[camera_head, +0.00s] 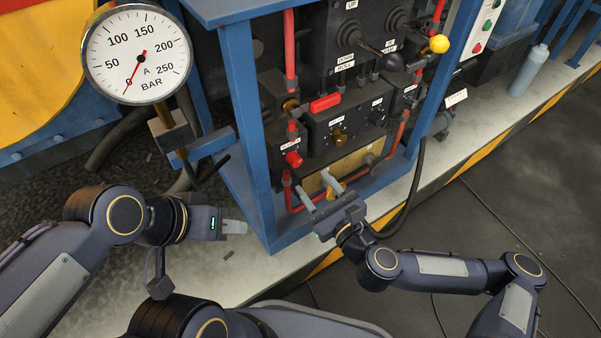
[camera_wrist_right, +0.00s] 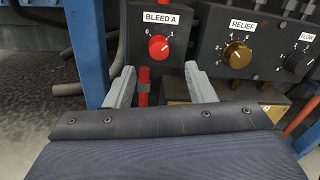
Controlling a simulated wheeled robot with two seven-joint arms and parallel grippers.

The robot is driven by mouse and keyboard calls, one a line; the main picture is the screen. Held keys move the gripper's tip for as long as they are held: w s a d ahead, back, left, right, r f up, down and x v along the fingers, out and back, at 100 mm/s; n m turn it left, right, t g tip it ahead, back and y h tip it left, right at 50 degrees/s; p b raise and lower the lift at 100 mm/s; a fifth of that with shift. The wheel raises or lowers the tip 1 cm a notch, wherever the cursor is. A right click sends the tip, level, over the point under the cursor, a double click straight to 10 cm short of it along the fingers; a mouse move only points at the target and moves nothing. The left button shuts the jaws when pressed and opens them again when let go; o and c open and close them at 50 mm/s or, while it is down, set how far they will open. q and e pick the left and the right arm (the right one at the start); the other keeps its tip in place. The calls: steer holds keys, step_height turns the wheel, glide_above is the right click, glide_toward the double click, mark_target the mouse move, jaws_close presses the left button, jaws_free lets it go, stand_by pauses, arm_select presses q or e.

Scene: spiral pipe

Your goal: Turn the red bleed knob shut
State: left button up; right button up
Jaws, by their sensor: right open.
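The red bleed knob (camera_head: 293,159) is on a dark block at the lower left of the panel. In the right wrist view the red knob (camera_wrist_right: 158,47) sits under a "BLEED A" label, its white mark pointing to the upper right. My right gripper (camera_head: 316,184) is open and empty, below and in front of the knob, not touching it. In the right wrist view its fingertips (camera_wrist_right: 159,72) are spread left and right just below the knob. My left gripper (camera_head: 236,227) hangs left of the blue frame; its finger gap is not visible.
A pressure gauge (camera_head: 137,54) reads near 0. A blue frame post (camera_head: 245,120) stands left of the panel. The brass relief knob (camera_wrist_right: 237,55) and black flow knob (camera_wrist_right: 298,63) are to the right. A red pipe (camera_wrist_right: 144,88) runs below the bleed knob.

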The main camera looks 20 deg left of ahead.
mark_target(298, 163)
steer(key=b+x, duration=0.1)
steer(key=x, duration=0.6)
steer(key=c, duration=1)
steer(key=shift+o, duration=0.2)
